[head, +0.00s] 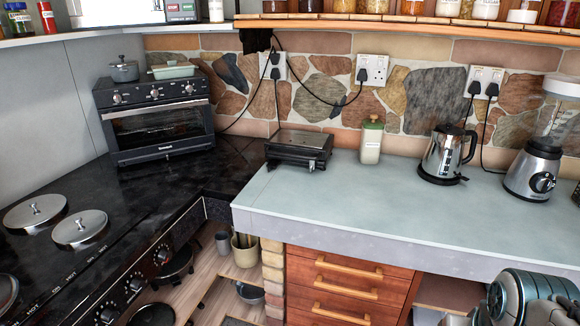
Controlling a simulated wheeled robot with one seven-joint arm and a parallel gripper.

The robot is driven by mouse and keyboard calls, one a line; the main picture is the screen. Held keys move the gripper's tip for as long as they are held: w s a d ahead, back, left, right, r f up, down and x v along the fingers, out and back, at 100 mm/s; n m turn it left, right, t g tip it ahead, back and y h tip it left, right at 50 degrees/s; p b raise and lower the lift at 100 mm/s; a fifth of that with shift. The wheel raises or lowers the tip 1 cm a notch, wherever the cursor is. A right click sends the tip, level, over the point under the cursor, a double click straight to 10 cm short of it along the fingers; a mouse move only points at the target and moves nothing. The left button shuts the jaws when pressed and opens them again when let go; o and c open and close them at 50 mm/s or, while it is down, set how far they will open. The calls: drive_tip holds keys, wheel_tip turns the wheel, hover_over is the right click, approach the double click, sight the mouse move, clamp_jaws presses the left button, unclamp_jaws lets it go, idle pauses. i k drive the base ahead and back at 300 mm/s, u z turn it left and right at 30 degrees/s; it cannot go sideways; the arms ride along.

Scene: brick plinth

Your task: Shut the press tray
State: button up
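A small black and silver press (299,146) stands at the back left of the pale counter, near its inner corner. Its lid looks lowered, with a flat silver top and a dark front. A small part shows low at the press's front. At this size I cannot tell how far its tray stands out. My arm's grey-green links show at the bottom right, well to the right of the press and in front of the counter. My gripper is not in view.
The pale counter (330,200) is clear in front of the press. A lidded jar (371,143), kettle (447,155) and blender (535,165) stand to its right. A toaster oven (155,122) and dark hob lie left. Cords hang behind the press.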

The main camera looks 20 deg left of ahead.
sight(273, 163)
drive_tip(key=k, duration=0.6)
drive_tip(key=u, duration=0.7)
drive_tip(key=i, duration=0.9)
drive_tip(key=z, duration=0.45)
drive_tip(key=i, duration=0.75)
drive_tip(key=z, duration=0.05)
